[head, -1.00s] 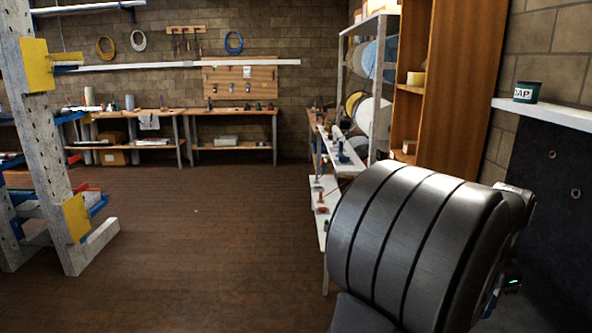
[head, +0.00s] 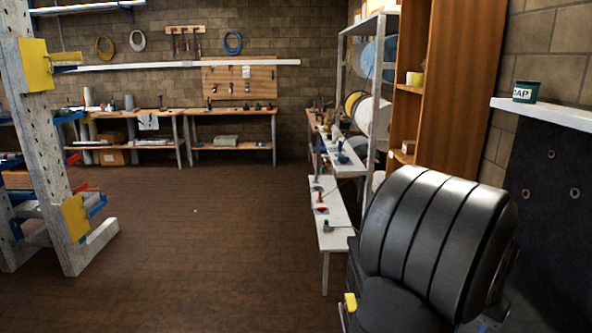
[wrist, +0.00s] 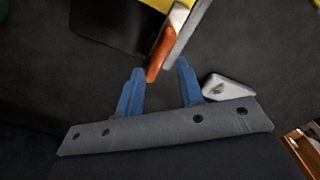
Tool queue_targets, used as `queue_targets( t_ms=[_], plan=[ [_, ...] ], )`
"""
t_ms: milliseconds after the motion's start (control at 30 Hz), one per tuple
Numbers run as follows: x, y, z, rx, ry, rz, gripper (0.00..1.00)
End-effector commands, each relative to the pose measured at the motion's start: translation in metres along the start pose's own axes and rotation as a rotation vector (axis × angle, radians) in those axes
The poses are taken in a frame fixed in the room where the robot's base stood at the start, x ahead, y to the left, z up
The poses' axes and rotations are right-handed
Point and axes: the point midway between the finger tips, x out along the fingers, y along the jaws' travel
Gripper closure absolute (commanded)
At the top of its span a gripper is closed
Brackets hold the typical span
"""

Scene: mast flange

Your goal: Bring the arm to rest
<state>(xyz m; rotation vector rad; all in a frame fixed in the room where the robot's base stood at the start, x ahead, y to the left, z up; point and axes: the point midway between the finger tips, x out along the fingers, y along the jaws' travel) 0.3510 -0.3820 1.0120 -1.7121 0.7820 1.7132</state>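In the wrist view my gripper (wrist: 161,67) shows two blue fingers standing apart on a grey bar, with a clear gap between them. The end of an orange piece (wrist: 160,58) appears in or behind that gap. Whether a finger touches it I cannot tell, but the fingers are not closed on it. In the head view my dark ribbed arm fills the lower right, and I cannot make out the gripper's fingers there.
A narrow white bench (head: 333,240) with small items stands left of my arm. A wooden cabinet (head: 458,90) and a white wall shelf (head: 550,113) holding a dark tin (head: 525,91) are at right. A rack post (head: 50,150) stands at left. The middle floor is open.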

Motion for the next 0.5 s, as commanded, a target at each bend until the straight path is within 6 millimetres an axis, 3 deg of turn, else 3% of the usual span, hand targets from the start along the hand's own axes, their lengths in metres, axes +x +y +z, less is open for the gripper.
queue_targets(
  t_ms=[200, 500],
  plan=[
    [0.034, 0.0, 0.007, -0.133, -0.009, -0.001, 0.65],
    [0.028, -0.001, 0.005, -0.14, -0.005, -0.003, 0.65]
  ],
)
